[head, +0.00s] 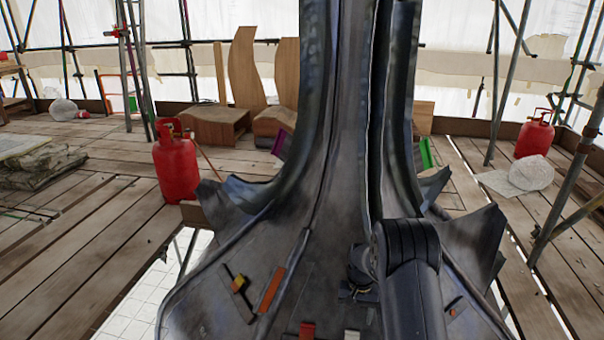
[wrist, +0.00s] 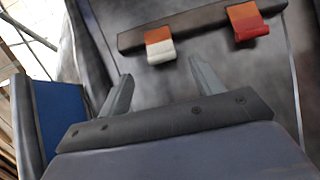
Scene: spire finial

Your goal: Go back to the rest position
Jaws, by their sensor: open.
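The dark metal spire (head: 330,150) rises in the middle of the head view and flares out at its foot. My gripper (wrist: 161,68) is open and empty in the wrist view, its two grey fingers apart over the spire's dark surface. Beyond the fingertips is a dark bar (wrist: 200,27) with a white-and-orange piece (wrist: 160,48) and a red-and-orange piece (wrist: 247,22) on it. In the head view my arm reaches low over the spire's foot, and its links partly hide the gripper. A yellow-and-red piece (head: 238,284) and an orange strip (head: 271,289) sit left of it.
A red gas cylinder (head: 176,162) stands left of the spire and another (head: 535,134) stands at the right. Scaffold poles (head: 500,85) surround the plank floor (head: 60,250). Wooden forms (head: 212,125) stand behind. A stack of slabs (head: 42,165) lies at the left. Open planks lie front left.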

